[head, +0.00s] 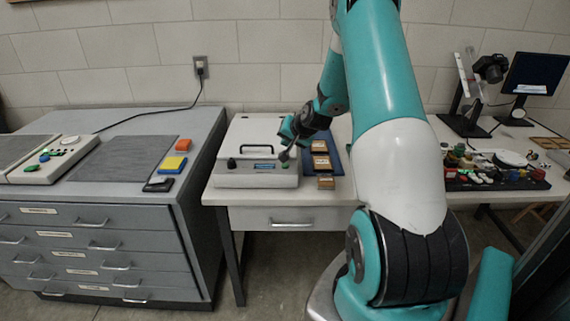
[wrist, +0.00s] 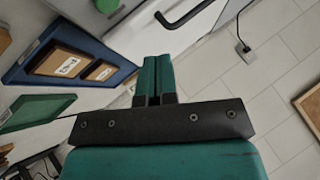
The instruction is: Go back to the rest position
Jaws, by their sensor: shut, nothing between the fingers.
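My gripper (wrist: 157,62) is shut and empty in the wrist view, its two teal fingers pressed together. In the head view the end of my arm (head: 296,136) is in front of a white box-shaped device (head: 235,180) with a black handle (head: 262,148) and a green button (head: 284,165). The gripper looks close to the button; whether it touches the device I cannot tell. My arm reaches across the middle of the head view and hides part of the table.
Small brown boxes (head: 320,146) lie on a blue tray (head: 336,158) right of the device. A grey drawer cabinet (head: 100,222) stands left, holding coloured blocks (head: 172,164). A dark tray of small items (head: 530,184), a camera stand (head: 466,85) and a monitor (head: 535,73) stand right.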

